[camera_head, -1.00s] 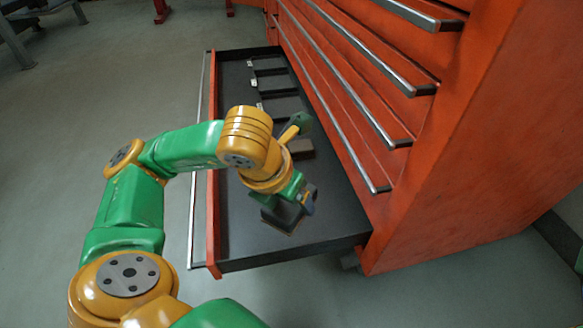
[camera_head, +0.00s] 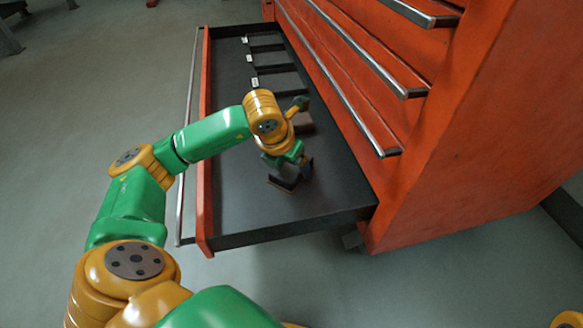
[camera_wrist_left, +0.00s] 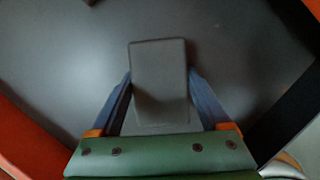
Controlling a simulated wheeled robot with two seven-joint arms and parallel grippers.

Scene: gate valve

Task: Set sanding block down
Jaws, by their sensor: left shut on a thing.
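My left gripper (camera_head: 296,172) is shut on the sanding block (camera_head: 279,184), a dark block held inside the open drawer, toward its near end. In the left wrist view the sanding block (camera_wrist_left: 159,82) sits upright in the picture between the two blue-grey fingers of the gripper (camera_wrist_left: 162,100). The dark drawer floor (camera_wrist_left: 235,50) is behind it. I cannot tell whether the block touches the floor. My right gripper is not in view.
The open drawer (camera_head: 240,205) has an orange front panel and silver handle on the left. Several labelled compartments (camera_head: 270,58) lie at its far end. A brown block (camera_head: 303,122) lies just beyond my gripper. The orange cabinet (camera_head: 480,150) rises on the right.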

